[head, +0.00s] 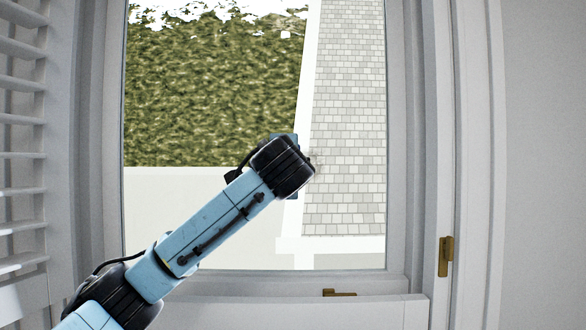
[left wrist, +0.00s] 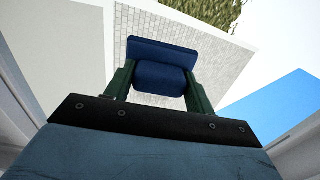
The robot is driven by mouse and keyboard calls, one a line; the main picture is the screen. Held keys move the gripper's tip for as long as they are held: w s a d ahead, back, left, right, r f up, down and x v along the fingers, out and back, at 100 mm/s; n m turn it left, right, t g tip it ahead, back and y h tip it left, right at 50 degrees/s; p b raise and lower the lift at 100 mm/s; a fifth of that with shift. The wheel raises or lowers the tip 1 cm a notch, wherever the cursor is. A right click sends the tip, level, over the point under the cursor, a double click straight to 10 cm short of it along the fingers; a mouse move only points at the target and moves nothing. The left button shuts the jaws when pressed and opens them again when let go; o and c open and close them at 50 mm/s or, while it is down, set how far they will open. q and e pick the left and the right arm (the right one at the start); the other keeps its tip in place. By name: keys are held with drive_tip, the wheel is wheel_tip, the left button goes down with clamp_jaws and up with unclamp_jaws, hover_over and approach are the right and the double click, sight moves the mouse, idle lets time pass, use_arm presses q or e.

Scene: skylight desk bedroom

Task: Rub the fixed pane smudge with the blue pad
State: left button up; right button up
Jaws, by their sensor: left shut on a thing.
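My left arm reaches up from the lower left in the head view, its dark wrist in front of the window pane (head: 210,110). In the left wrist view my left gripper (left wrist: 160,72) is shut on the blue pad (left wrist: 163,54), with a green finger on each side of its grip. In the head view only small edges of the blue pad (head: 289,137) show around the wrist. A faint grey smudge (head: 317,158) shows on the pane just right of the wrist. The wrist hides the rest of that area, and I cannot tell whether the pad touches the glass. My right gripper is out of view.
A white frame surrounds the pane, with a brass latch (head: 339,293) on the bottom rail and a brass fitting (head: 446,256) on the right. White louvred shutters (head: 22,130) stand at the left. A hedge and a tiled surface show through the glass.

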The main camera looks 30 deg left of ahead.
use_arm(q)
drive_tip(key=shift+a+r+p, duration=0.1)
drive_tip(key=shift+r+p, duration=0.85)
drive_tip(key=shift+r, duration=0.25)
drive_tip(key=shift+w+d+p, duration=0.6)
drive_tip(key=shift+w+d, duration=0.1)
drive_tip(key=shift+d, duration=0.45)
drive_tip(key=shift+w+d+p, duration=0.6)
drive_tip(key=shift+w+d, duration=0.1)
drive_tip(key=shift+d, duration=0.5)
drive_tip(key=shift+w+d+p, duration=0.6)
drive_tip(key=shift+w+d, duration=0.1)
drive_tip(key=shift+d, duration=0.45)
drive_tip(key=shift+w+d+p, duration=0.35)
drive_tip(key=shift+d+p, duration=0.05)
drive_tip(key=shift+d, duration=0.15)
drive_tip(key=shift+w+d+p, duration=0.3)
drive_tip(key=shift+w+d, duration=0.05)
drive_tip(key=shift+d, duration=0.2)
drive_tip(key=shift+w+d+p, duration=0.3)
drive_tip(key=shift+w+d, duration=0.05)
drive_tip(key=shift+d, duration=0.2)
drive_tip(key=shift+f, duration=0.1)
